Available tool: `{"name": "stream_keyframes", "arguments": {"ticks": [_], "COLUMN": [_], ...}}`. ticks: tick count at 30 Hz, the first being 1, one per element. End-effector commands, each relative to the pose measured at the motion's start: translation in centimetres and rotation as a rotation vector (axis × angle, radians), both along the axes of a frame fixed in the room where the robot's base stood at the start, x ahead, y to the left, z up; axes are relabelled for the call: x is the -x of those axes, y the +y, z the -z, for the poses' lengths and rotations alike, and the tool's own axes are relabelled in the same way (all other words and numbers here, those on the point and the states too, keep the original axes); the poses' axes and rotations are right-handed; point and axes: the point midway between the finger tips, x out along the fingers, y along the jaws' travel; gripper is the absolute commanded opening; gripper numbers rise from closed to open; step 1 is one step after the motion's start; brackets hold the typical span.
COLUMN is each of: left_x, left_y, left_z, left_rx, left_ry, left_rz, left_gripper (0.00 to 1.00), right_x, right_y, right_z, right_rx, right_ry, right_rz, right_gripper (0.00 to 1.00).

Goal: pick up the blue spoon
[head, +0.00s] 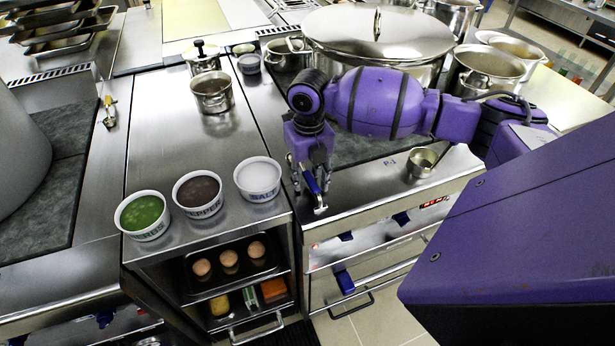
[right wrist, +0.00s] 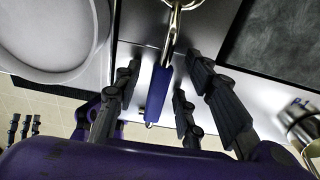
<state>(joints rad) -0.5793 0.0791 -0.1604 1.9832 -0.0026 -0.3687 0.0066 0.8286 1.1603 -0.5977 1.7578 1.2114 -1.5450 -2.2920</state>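The blue spoon shows in the head view with its blue handle (head: 311,182) at the front edge of the steel counter beside the stove. In the right wrist view the blue handle (right wrist: 158,92) runs between my fingers, with metal parts at both ends. My right gripper (head: 309,178) points down at the spoon. In the right wrist view its dark fingers (right wrist: 156,92) stand on both sides of the handle with gaps showing, so it is open. My left gripper is outside the head view; dark fingers (right wrist: 24,126) at the right wrist view's left edge may be its own.
Three labelled bowls, green (head: 143,214), brown (head: 197,192) and white (head: 258,178), stand left of the gripper. A large lidded stockpot (head: 378,35) is behind my arm. A small steel cup (head: 421,162) stands to the right. Open shelves with eggs are below the bowls.

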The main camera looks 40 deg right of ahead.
Motion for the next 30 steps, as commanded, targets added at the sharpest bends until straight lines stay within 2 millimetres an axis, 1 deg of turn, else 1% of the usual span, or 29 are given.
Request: {"name": "stream_keyframes", "arguments": {"ticks": [2,7,15,16,25,30], "left_x": [-0.19,-0.11,0.02,0.02,0.10,0.08], "left_y": [-0.09,-0.13,-0.10,-0.10,-0.08,-0.07], "left_z": [-0.07,-0.03,0.02,0.02,0.05,0.02], "left_rx": [0.001,0.002,0.002,0.002,0.001,0.001], "left_ry": [-0.003,-0.002,0.000,0.000,0.001,0.001], "left_rz": [0.002,0.003,0.003,0.003,0.002,0.002], "left_gripper": [0.40,0.40,0.40,0.40,0.40,0.40], "right_x": [-0.01,-0.03,-0.01,-0.01,-0.03,-0.08], "right_y": [0.03,0.03,0.02,0.02,0.01,-0.03], "right_z": [0.45,0.45,0.43,0.43,0.38,-0.40], "right_rx": [-0.001,0.000,0.000,0.000,0.000,0.000], "right_ry": [-0.001,-0.001,-0.001,-0.001,-0.001,-0.002], "right_rz": [-0.001,-0.001,-0.001,-0.001,-0.001,0.000], "right_gripper": [0.38,0.38,0.02,0.00,0.00,0.00]}}
